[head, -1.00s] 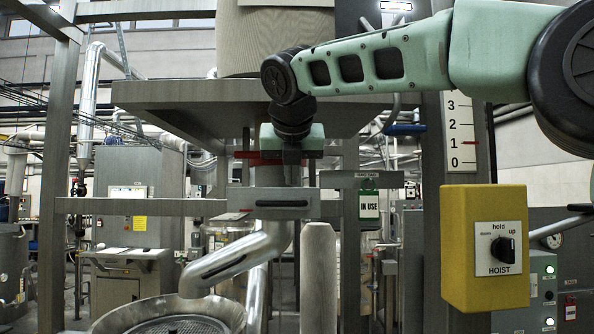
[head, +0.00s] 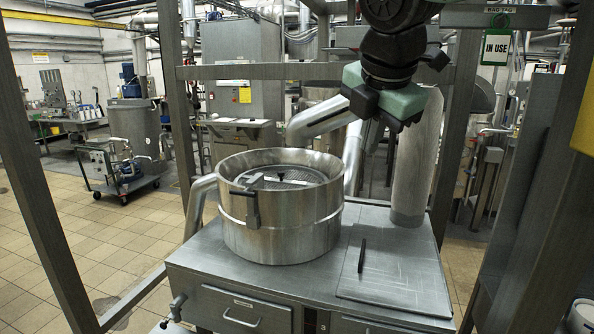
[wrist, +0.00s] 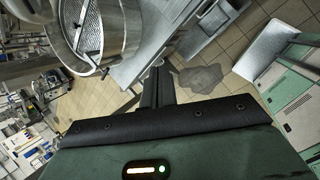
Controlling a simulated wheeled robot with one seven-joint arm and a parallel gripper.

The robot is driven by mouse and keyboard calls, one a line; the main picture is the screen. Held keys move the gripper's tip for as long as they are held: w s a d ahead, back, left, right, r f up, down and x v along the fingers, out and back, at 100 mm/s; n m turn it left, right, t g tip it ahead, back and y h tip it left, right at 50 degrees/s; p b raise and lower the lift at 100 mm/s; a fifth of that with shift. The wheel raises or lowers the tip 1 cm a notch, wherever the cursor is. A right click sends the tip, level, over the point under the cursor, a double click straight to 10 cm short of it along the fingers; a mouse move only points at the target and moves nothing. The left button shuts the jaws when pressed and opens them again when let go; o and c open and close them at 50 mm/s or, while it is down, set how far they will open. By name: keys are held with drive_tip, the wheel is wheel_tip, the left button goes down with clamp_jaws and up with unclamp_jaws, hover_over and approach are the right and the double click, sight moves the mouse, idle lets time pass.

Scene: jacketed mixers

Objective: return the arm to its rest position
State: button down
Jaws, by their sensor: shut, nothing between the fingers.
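My gripper (head: 390,118), green and black, hangs at the upper right of centre in the head view, pointing down. It is above and to the right of the round steel vessel (head: 280,228), in free air. In the wrist view my black fingers (wrist: 157,78) are together and empty, pointing away from the green palm. The vessel also shows at the top left of the wrist view (wrist: 123,32). The upper links of my arm are cut off by the top of the head view.
The vessel has a mesh screen (head: 290,174) and stands on a steel bench (head: 205,262) with a flat plate (head: 393,272). A grey column (head: 412,175) rises behind the plate. Frame posts (head: 45,200) stand left and right. An "IN USE" tag (head: 496,47) hangs at upper right.

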drive_tip(key=s+f+m+g+b, duration=0.2)
drive_tip(key=s+f+m+b, duration=0.2)
drive_tip(key=s+f, duration=0.4)
drive_tip(key=s+d+f+m+g+b, duration=0.1)
drive_tip(key=s+f+m+b, duration=0.3)
drive_tip(key=f, duration=1.2)
drive_tip(key=s+d+f+m+g+b, duration=0.1)
drive_tip(key=s+f+m+b, duration=0.3)
drive_tip(key=s+f+m, duration=0.5)
drive_tip(key=s+f+g, duration=0.1)
drive_tip(key=s+f, duration=0.2)
drive_tip(key=s, duration=0.1)
drive_tip(key=shift+s+d+f+g+y, duration=0.15)
drive_tip(key=shift+s+g+y, duration=0.15)
drive_tip(key=shift+s+y, duration=0.1)
drive_tip(key=shift+w, duration=0.1)
